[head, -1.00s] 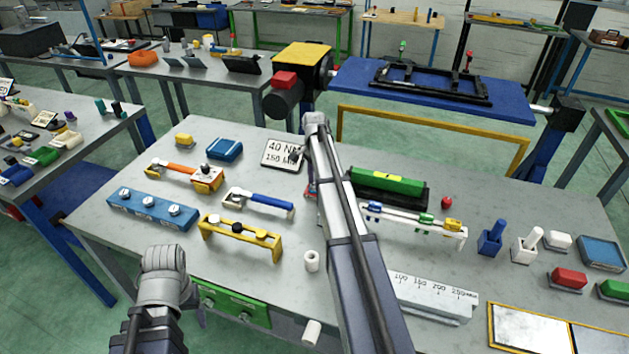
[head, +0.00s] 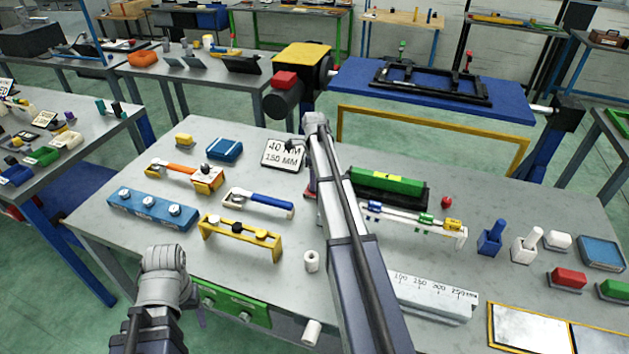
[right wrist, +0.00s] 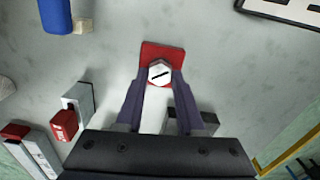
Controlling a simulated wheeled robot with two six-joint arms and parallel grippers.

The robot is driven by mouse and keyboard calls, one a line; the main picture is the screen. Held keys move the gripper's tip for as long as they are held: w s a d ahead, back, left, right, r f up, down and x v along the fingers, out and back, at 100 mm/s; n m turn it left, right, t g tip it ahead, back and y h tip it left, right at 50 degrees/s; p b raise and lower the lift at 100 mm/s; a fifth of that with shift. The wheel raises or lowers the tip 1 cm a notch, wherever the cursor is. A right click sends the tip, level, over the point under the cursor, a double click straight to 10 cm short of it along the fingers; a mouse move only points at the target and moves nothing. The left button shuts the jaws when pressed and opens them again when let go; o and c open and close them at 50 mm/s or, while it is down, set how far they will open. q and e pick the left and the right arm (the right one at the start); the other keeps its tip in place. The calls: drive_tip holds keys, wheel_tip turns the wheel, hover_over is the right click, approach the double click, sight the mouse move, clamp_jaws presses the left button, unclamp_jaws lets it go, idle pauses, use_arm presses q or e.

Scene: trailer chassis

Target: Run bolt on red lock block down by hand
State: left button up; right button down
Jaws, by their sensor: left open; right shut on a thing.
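The red lock block (right wrist: 162,57) lies on the grey bench in the right wrist view. A pale hexagonal bolt head (right wrist: 160,74) with a black mark stands over its near part. The two fingers of my right gripper (right wrist: 157,82) are shut on the bolt head, one at each side. In the head view my right arm covers most of the block, and only a bit of red (head: 310,190) shows beside it. My left gripper (head: 165,265) is open and empty, low in front of the bench; its fingers are mostly hidden.
A 40 NM / 150 MM sign (head: 283,154) lies behind the block. A blue-handled wrench (head: 258,202) and a yellow rack (head: 240,237) are to the left. A green level (head: 388,181), a caliper-like bar (head: 412,221) and a ruler (head: 433,295) are to the right.

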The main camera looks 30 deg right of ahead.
drive_tip(key=shift+w+m, duration=0.15)
drive_tip(key=shift+m, duration=0.45)
drive_tip(key=c, duration=0.5)
unclamp_jaws()
drive_tip(key=shift+r, duration=0.15)
wheel_tip(320, 180, up, 8)
drive_tip(key=p, duration=0.7)
drive_tip(key=shift+p, duration=0.4)
drive_tip(key=shift+f, duration=0.2)
